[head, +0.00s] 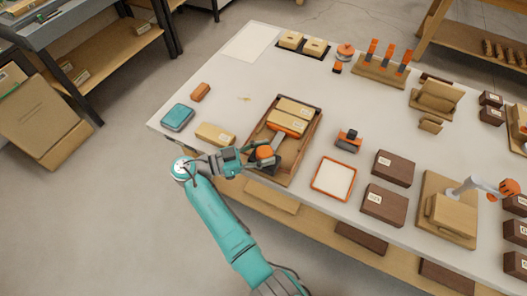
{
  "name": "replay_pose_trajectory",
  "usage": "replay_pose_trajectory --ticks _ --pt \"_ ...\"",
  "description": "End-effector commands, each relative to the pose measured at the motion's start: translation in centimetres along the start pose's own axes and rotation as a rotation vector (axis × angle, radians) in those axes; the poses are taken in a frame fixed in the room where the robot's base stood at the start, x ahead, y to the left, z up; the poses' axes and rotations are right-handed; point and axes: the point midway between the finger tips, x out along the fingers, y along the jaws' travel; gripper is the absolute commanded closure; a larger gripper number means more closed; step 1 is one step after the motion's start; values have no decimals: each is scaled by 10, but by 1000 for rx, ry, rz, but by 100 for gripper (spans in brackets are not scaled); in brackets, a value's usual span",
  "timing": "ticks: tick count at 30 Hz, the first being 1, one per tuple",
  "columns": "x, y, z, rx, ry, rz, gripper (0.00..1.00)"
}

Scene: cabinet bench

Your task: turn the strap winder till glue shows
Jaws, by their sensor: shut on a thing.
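A shallow wooden frame (318,118) lies on the bench and holds tan blocks (295,109) with an orange strap or band (286,126) along the nearer one. An orange knob (265,153), which looks like the strap winder, is at the frame's near left side. My gripper (258,153) comes in from the left and is shut on this knob. The fingers partly hide the knob. A grey-brown piece (277,143) lies between the knob and the blocks. I cannot make out any glue at the joints at this size.
A tan box (215,134), a teal case (177,117) and a brown block (200,92) lie left of the frame. A small orange-and-black tool (348,140), an orange-rimmed tray (333,179) and dark boxes (394,168) lie right. The bench's far left is mostly clear.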

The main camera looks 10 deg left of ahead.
Motion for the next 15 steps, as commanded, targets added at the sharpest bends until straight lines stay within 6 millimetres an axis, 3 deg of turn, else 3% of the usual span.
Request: replay_pose_trajectory --ticks 4,5,7,15 --pt "0 0 1 -1 -1 0 83" --pt "0 0 1 -1 -1 0 41" --pt "0 0 1 -1 -1 0 24" --pt "0 0 0 -1 -1 -1 23"
